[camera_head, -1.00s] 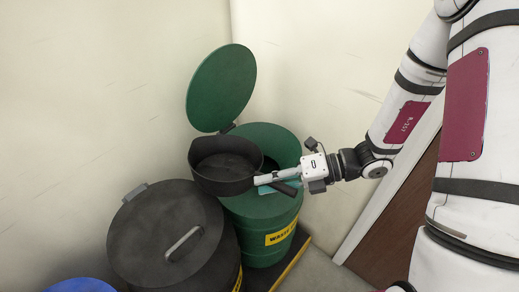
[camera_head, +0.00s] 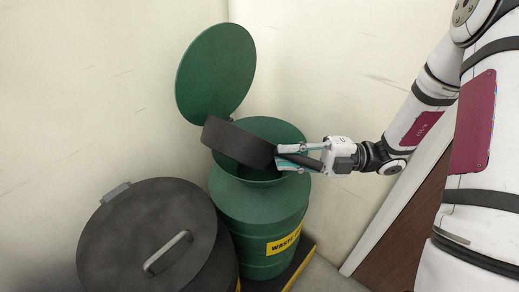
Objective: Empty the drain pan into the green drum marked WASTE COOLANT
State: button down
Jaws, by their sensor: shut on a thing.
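The green drum (camera_head: 255,210) stands at the centre with a yellow label (camera_head: 284,239), on which "WASTE" can be read. Its round green lid (camera_head: 216,73) is swung up at the back. The black drain pan (camera_head: 238,143) is over the drum's open top, tipped steeply so that its outer side or underside faces the camera. Its inside is hidden, and I cannot tell whether liquid is running out. My gripper (camera_head: 290,158) is shut on the pan's handle at the right side of the drum's mouth.
A dark lidded drum (camera_head: 150,235) with a grey handle stands close on the left. Walls close in behind the drums. The green drum stands on a dark platform with a yellow edge (camera_head: 300,262). A brown panel (camera_head: 395,235) is at the right.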

jog(key=shift+w+d+r+m+y+b, duration=0.35)
jog(key=shift+r+m+y+b, duration=0.2)
jog(key=shift+m+b, duration=0.15)
jog(key=shift+w+r, duration=0.1)
jog(key=shift+r, duration=0.05)
jog(key=shift+w+d+r+m+t+y+b, duration=0.1)
jog(key=shift+w+m+t+y+b, duration=0.1)
jog(key=shift+m+b, duration=0.2)
jog(key=shift+w+d+r+m+t+y+b, duration=0.1)
jog(key=shift+m+t+y+b, duration=0.1)
jog(key=shift+m+b, duration=0.15)
jog(key=shift+w+d+r+m+y+p, duration=0.3)
jog(key=shift+m+p, duration=0.15)
jog(key=shift+p, duration=0.55)
jog(key=shift+w+d+r+m+t+p, duration=0.1)
jog(key=shift+w+d+m+t+p, duration=0.05)
jog(key=shift+m+t+p, duration=0.35)
